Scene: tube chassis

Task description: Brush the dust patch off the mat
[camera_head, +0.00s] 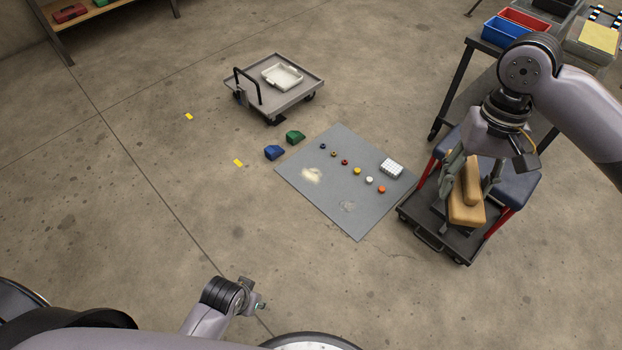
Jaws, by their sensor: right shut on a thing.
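The grey mat (313,204) lies flat on the floor in the middle of the head view. A pale cream dust patch (311,175) is on its left part, and a fainter greyish patch (347,206) is nearer its front edge. My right gripper (468,188) is to the right of the mat, above a dark trolley. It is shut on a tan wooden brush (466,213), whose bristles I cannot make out. My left gripper (257,303) is low in the picture, in front of the mat and apart from it; its finger opening is unclear.
Several small coloured caps (357,171) and a white rack (391,168) are on the mat. Blue (274,153) and green (295,137) blocks lie beside it. A grey cart (308,89) with a white tray stands behind. The dark trolley (437,237) is at right. Front floor is clear.

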